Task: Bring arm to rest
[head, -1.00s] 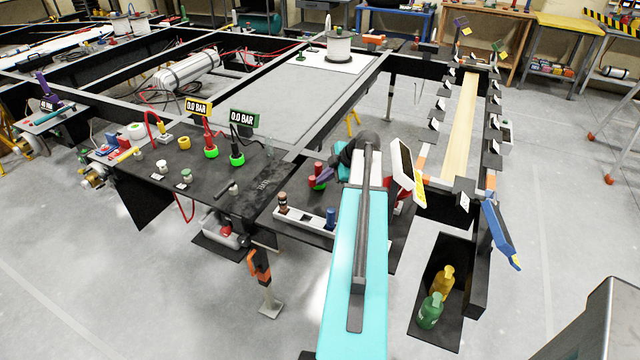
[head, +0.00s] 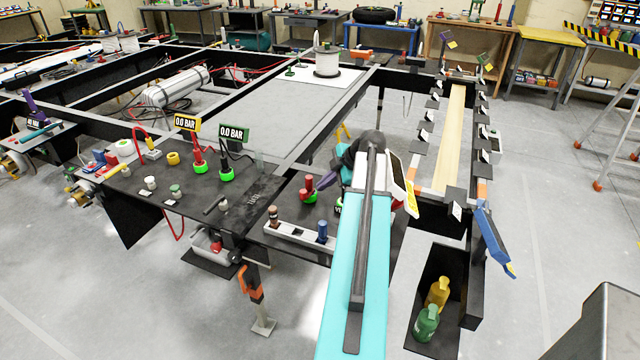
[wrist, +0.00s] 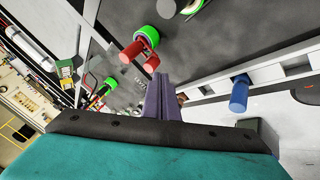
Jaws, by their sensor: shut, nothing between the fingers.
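My gripper's purple fingers (wrist: 160,98) are together and empty in the wrist view. They hang over the black panel at the frame's near corner. In the head view the fingers (head: 323,187) show small beside the dark wrist, left of my teal arm link. A red valve handle (wrist: 140,52) with a green ring is just beyond the fingertips in the wrist view. I cannot tell how much gap lies between them. My arm reaches forward over the chassis, and its link hides part of the panel.
A white rack (head: 290,236) with a blue plug (head: 322,231) and a brown plug lies close to the gripper. Two 0.0 BAR gauges (head: 187,122) stand on the panel to the left. Yellow and green bottles (head: 428,323) stand in a tray at right. The floor at right is open.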

